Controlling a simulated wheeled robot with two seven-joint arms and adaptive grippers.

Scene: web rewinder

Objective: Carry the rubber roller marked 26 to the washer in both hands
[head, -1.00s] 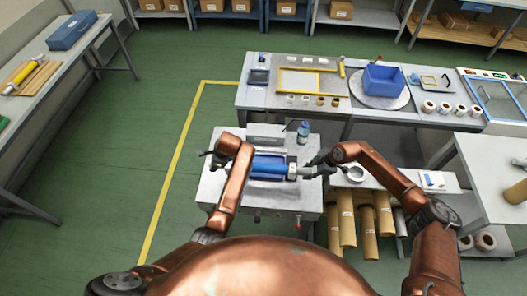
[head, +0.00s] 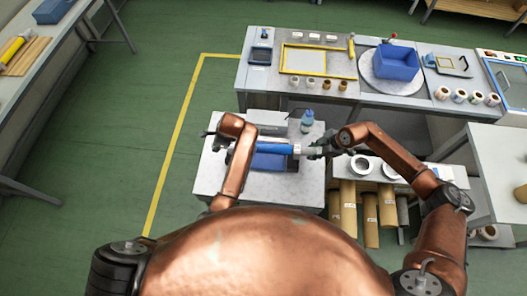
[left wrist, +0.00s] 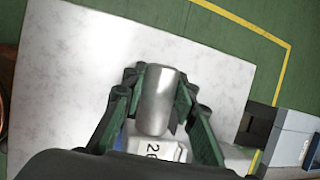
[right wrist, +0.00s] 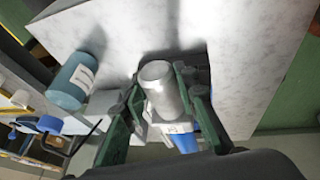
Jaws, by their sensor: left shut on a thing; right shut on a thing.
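The rubber roller (head: 278,149) is blue with bare metal shaft ends, held about level over the small table in the head view. Its white end collar (left wrist: 152,150) carries a "26", partly cut off, in the left wrist view. My right gripper (head: 318,150) is shut on the other shaft end, which also shows in the right wrist view (right wrist: 160,85). I cannot tell which machine is the washer.
A blue cradle (head: 270,162) lies under the roller on the small table (head: 213,180). A blue bottle (head: 307,121) stands behind. A long bench (head: 325,92) with a blue bin (head: 396,62) and a glass-lidded machine (head: 515,88) runs beyond. Green floor is clear at left.

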